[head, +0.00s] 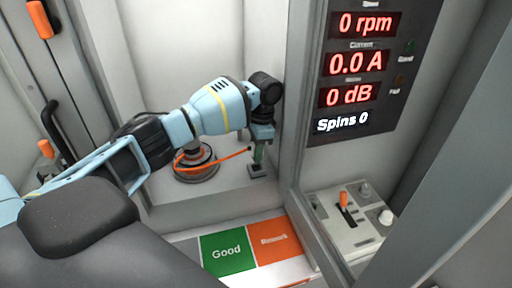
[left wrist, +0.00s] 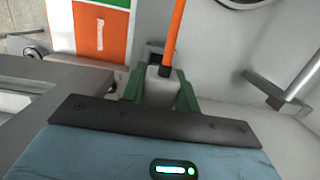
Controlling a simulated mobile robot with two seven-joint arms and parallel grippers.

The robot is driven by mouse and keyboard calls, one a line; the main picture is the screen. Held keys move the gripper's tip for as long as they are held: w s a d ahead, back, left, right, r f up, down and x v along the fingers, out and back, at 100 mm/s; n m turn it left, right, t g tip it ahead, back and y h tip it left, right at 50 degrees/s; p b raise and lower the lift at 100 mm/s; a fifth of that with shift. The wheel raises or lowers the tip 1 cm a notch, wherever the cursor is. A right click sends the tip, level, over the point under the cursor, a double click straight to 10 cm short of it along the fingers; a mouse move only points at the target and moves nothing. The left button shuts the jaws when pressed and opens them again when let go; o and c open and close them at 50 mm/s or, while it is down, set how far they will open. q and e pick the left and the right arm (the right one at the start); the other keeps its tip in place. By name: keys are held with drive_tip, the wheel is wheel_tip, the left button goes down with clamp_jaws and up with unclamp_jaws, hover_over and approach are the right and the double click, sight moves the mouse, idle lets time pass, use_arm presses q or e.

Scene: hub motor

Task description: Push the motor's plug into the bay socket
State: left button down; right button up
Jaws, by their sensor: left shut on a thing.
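The hub motor (head: 197,166) sits on the bay floor, a round metal body with an orange cable (head: 222,160) running right to my left gripper. My left gripper (head: 259,152) points down at the bay's right side and is shut on the plug. In the left wrist view the grey plug (left wrist: 160,88) sits between the green fingers, with the orange cable leaving its top. The dark bay socket (head: 257,170) is directly below the fingertips. The fingers hide the plug in the head view, and I cannot tell how far it is in the socket. My right gripper is not in view.
A green Good area (head: 224,254) and an orange Rework area (head: 275,240) lie in front of the bay. A display panel (head: 365,65) reads 0 rpm, 0.0 A, 0 dB and Spins 0. A control box with an orange lever (head: 343,199) stands at the right, beyond a grey post.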

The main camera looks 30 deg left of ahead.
use_arm(q)
drive_tip(key=shift+f, duration=0.8)
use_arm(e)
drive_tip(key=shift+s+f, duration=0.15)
use_arm(q)
drive_tip(key=shift+f, duration=0.2)
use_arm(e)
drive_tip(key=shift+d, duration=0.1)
use_arm(q)
drive_tip(key=shift+f, duration=0.4)
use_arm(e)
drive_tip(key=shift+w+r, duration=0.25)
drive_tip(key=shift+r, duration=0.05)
use_arm(q)
drive_tip(key=shift+f, duration=0.4)
idle(0.6)
drive_tip(key=shift+s+f, duration=0.15)
drive_tip(key=shift+f, duration=0.35)
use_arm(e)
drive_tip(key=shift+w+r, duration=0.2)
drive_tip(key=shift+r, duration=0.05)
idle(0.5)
